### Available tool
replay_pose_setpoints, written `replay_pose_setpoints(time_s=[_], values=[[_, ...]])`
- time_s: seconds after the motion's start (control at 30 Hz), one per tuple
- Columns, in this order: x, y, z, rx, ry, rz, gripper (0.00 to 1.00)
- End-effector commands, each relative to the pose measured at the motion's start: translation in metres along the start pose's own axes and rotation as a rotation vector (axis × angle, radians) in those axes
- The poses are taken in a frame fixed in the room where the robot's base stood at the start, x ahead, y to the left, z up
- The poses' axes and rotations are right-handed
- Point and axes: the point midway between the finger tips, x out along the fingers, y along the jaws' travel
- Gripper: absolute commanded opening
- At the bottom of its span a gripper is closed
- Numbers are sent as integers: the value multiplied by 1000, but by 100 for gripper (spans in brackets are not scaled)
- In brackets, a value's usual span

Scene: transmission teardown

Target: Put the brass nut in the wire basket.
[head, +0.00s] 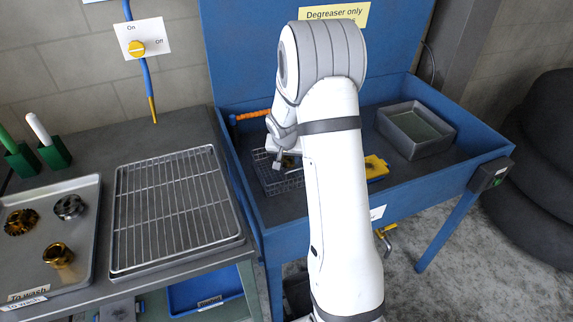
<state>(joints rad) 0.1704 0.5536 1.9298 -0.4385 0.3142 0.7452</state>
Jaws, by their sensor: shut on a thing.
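The wire basket (269,183) stands inside the blue wash tub, left of its middle, partly hidden behind my arm. My gripper (281,164) points down over the basket. It is shut on a small dark, brassy thing (290,161), which I take to be the brass nut. My gripper and arm hide most of it, and I cannot tell whether it touches the basket.
A "To wash" tray (88,232) with several dark and brassy parts lies at left. A wire rack (180,205) lies beside it. The tub (470,150) also holds a yellow item (376,166) and a grey bin (416,130).

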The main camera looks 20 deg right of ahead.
Motion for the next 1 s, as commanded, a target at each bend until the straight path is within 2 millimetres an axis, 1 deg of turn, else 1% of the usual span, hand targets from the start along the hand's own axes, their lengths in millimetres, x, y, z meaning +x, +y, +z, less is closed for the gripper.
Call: replay_pose_setpoints(time_s=[0.03, 0.17, 0.57, 0.6, 0.87, 1.0], values=[[10, 0, 5, 0, -3, 1, 12], [23, 1, 10, 0, -1, 1, 12], [28, 1, 11, 2, 0, 0, 12], [28, 1, 11, 1, -1, 1, 44], [27, 2, 11, 2, -1, 1, 65], [27, 2, 11, 2, -1, 1, 65]])
